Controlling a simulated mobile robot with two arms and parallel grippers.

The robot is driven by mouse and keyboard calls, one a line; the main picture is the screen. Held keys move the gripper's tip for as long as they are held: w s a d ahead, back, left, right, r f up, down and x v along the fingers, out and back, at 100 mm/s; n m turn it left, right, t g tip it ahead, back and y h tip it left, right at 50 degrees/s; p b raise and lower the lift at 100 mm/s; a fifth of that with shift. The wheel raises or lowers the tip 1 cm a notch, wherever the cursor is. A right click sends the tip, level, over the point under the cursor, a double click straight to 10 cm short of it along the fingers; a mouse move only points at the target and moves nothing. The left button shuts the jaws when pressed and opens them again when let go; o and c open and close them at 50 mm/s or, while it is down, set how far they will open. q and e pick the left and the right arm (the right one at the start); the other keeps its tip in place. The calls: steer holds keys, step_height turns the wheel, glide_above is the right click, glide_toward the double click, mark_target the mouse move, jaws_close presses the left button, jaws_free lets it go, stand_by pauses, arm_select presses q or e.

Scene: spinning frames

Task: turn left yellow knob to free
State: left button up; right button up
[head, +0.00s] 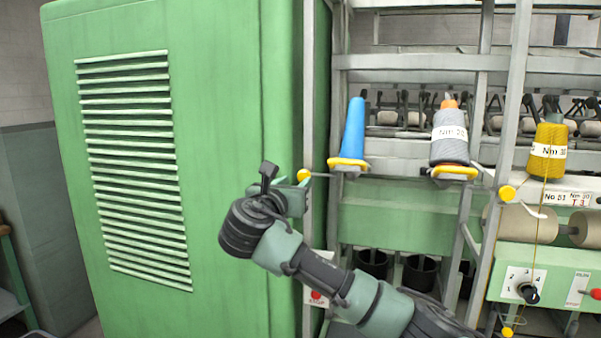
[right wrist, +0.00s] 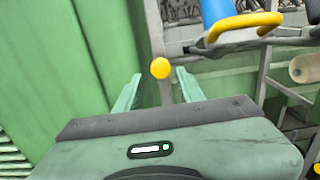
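The left yellow knob (head: 304,175) is a small round ball on the grey upright beside the green cabinet. In the right wrist view the yellow knob (right wrist: 160,68) shows between the two finger ends, near their tips. My right gripper (head: 297,190) is just left of and below the knob in the head view. In the right wrist view my right gripper (right wrist: 159,74) is open, with a gap on each side of the knob. I cannot tell whether the knob is touched or how deep it lies between the fingers. My left gripper is out of view.
The green cabinet (head: 225,90) stands close on the left. A blue cone (head: 354,128) sits on a yellow-rimmed holder right of the knob, with a grey cone (head: 450,138) beyond. Another yellow knob (head: 507,193) is on the right upright. A switch panel (head: 522,284) is lower right.

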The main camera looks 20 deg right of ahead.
mark_target(303, 176)
steer(key=p+x, duration=0.1)
steer(key=x, duration=0.3)
steer(key=shift+w+d+r+p, duration=0.1)
steer(key=shift+w+d+p, duration=0.2)
steer(key=shift+p, duration=0.1)
steer(key=shift+w, duration=0.15)
jaws_close()
